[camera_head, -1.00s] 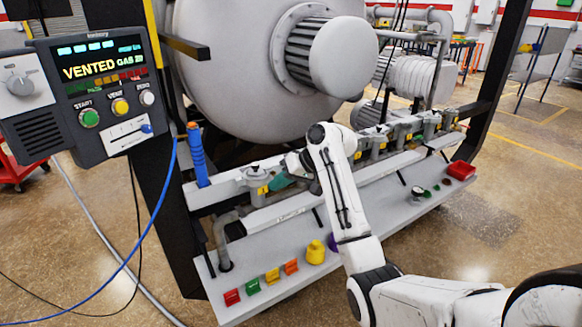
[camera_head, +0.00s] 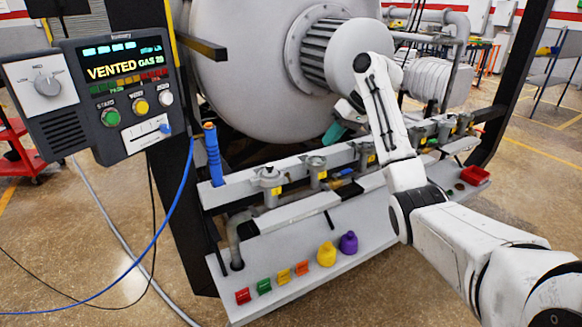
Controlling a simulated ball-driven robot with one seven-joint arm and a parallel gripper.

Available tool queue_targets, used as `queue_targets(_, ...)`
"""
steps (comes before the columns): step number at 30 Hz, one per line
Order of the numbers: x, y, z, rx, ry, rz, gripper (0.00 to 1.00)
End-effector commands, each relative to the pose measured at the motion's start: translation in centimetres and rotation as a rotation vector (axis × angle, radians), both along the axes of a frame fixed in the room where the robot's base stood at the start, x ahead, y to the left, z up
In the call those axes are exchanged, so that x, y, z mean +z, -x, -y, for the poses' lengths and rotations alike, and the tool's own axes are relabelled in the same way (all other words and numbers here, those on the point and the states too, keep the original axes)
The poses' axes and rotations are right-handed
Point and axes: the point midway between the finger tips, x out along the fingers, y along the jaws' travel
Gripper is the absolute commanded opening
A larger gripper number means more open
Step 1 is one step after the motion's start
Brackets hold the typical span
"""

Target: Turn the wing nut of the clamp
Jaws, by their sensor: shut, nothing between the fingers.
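Several grey clamp fittings with yellow tags stand along the pale rail (camera_head: 235,185). The nearest clamp (camera_head: 268,180) is at the rail's left part, and a second clamp (camera_head: 316,170) stands to its right. Small dark parts show on their tops, but I cannot make out a wing nut clearly. My gripper (camera_head: 331,137), with teal fingers, is shut and empty. It appears above and behind the rail in the picture, in front of the big vessel and apart from the clamps. My forearm hides part of the rail further right.
The large grey vessel (camera_head: 250,80) fills the back. A control panel (camera_head: 115,95) reading VENTED stands at left beside a blue handle (camera_head: 212,155).

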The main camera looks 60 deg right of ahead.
Motion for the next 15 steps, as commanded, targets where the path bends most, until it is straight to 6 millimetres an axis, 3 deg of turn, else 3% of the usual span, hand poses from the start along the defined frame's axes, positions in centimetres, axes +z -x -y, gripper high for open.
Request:
queue_targets(7,-0.9,-0.4,-0.1,-0.003,-0.001,0.003,0.0)
queue_targets(15,-5.1,-2.8,-1.0,-0.001,-0.003,0.002,0.0)
